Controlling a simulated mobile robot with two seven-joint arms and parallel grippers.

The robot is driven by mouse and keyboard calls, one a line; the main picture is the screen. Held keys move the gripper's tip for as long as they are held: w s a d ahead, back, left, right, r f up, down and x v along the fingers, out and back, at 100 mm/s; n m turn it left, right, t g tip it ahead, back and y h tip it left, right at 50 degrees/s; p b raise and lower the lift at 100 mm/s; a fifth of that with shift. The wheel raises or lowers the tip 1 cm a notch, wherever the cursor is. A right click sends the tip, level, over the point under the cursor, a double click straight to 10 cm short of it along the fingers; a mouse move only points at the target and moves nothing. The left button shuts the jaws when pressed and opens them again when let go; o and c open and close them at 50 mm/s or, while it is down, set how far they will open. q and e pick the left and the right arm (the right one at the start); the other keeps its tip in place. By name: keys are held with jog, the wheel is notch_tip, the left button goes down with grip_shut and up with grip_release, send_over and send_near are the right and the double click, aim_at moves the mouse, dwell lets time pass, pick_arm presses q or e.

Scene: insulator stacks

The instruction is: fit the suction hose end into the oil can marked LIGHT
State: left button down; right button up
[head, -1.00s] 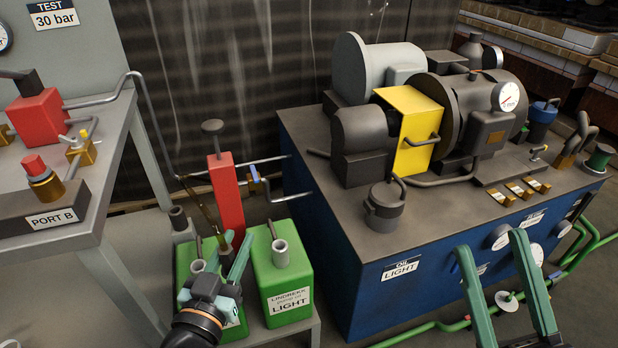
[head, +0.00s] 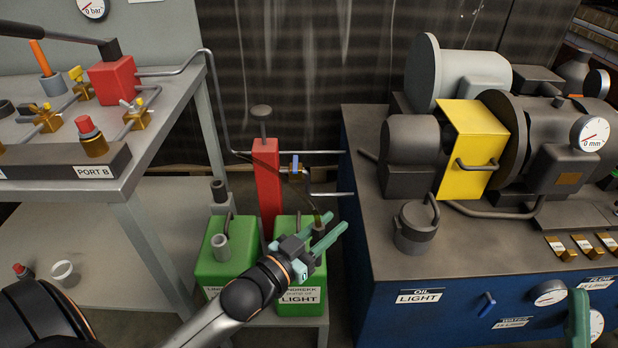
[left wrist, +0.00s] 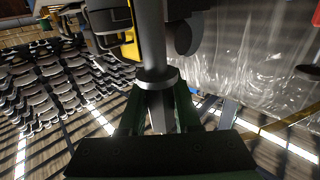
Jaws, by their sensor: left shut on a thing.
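Two green oil cans stand low beside the red hand pump (head: 267,185). The right-hand can (head: 288,306) is marked LIGHT, and my left forearm hides part of its label. The left-hand can (head: 210,272) has a grey neck and a mostly hidden label. My left gripper (head: 325,230) is over the LIGHT can, shut on the suction hose end (left wrist: 153,72), a grey tube with a flange. The hose (head: 314,203) comes down to it. The LIGHT can's neck is hidden, so I cannot tell whether the end is in it. One green finger of my right gripper (head: 578,318) shows.
A blue oil unit (head: 375,300) with a dark top stands to the right. A grey bench (head: 165,130) with valves and a PORT B block is at left.

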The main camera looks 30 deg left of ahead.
pick_arm(q)
jog(key=w+a+r+p, duration=0.1)
jog(key=w+a+r, duration=0.3)
jog(key=a, duration=0.4)
jog(key=shift+w+a, duration=0.2)
jog(key=shift+w, duration=0.45)
jog(key=shift+p, duration=0.35)
notch_tip(320, 180, down, 6)
jog(key=b, duration=0.4)
jog(key=shift+r+b, duration=0.1)
jog(key=shift+b, duration=0.3)
jog(key=shift+p, duration=0.6)
dwell(0.6)
notch_tip(320, 180, down, 7)
jog(key=b, duration=0.5)
dwell(2.4)
jog(key=c, duration=0.5)
grip_release()
jog(key=shift+c, duration=0.2)
